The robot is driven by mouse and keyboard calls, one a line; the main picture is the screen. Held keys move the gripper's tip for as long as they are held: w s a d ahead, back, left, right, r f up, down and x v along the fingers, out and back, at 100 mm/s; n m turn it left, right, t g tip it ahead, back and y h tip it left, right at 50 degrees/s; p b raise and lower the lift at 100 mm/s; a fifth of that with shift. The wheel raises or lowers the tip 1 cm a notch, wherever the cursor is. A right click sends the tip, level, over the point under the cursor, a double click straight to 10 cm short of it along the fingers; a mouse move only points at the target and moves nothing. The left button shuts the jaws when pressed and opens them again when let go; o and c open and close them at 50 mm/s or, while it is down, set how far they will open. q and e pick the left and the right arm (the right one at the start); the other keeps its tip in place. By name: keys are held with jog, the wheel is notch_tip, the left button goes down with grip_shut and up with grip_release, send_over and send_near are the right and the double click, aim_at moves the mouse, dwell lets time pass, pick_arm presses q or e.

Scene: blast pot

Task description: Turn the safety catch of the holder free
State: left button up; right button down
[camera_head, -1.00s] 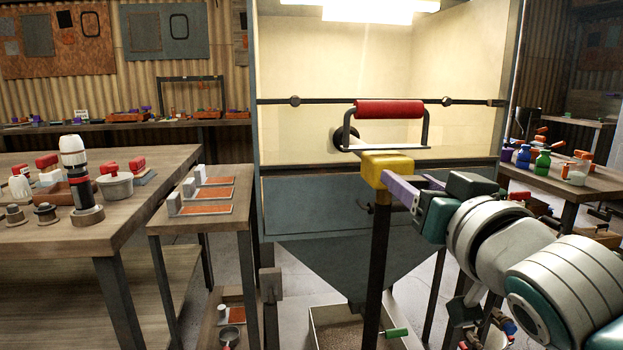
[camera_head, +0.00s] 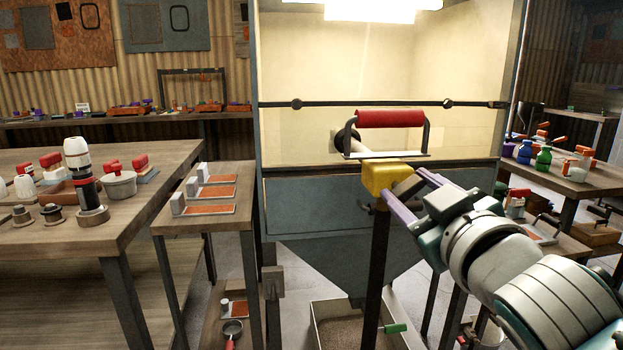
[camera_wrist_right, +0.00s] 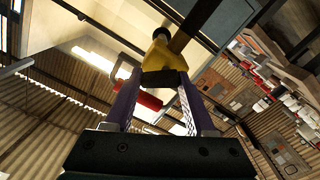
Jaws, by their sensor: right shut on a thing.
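The holder appears to be the yellow block (camera_head: 390,177) on top of a dark upright post (camera_head: 377,262). The fingers hide part of the catch. My left gripper is not in view.
A bench with parts (camera_head: 130,222) and a small table (camera_head: 205,222) stand on the left. A table with bottles (camera_head: 560,181) stands on the right.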

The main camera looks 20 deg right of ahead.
jog(key=n, duration=0.5)
jog(key=shift+a+r+n+p, duration=0.1)
jog(key=shift+a+n+p, duration=0.05)
jog(key=shift+n+p, duration=0.25)
jog(key=n, duration=0.3)
jog(key=shift+a, duration=0.15)
jog(key=shift+n, duration=0.8)
jog(key=shift+w, duration=0.1)
jog(key=shift+c, duration=1.2)
grip_release()
